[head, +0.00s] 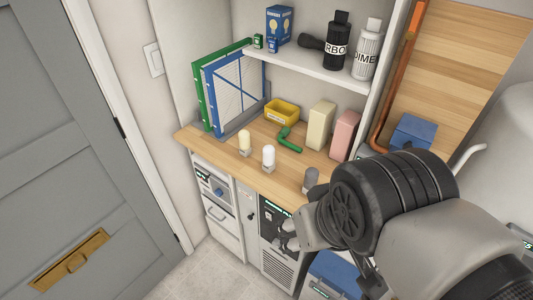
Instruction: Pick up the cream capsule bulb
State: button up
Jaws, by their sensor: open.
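The cream capsule bulb (244,140) stands upright on a small base on the wooden counter (222,145), near its left front edge. A white capsule bulb (268,156) stands to its right, and a grey one (311,178) stands further right, close to my arm. My gripper (284,238) shows small and partly hidden by my arm, below the counter edge in front of the dark cabinet front. It is open and apart from the cream bulb, lower and to the right of it. I see nothing between its fingers.
Behind the bulbs are a green bent part (289,140), a yellow bin (282,113), a cream block (320,125) and a pink block (344,136). Blue and green framed panels (232,92) stand at the left. A shelf (310,67) with bottles hangs above.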

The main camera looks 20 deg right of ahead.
aim_at(245, 149)
jog(key=z, duration=3.15)
jog(key=u, duration=3.2)
jog(key=i+j, duration=0.3)
jog(key=j, duration=0.15)
jog(key=i+j, duration=0.65)
jog(key=j, duration=0.2)
jog(key=z, duration=0.05)
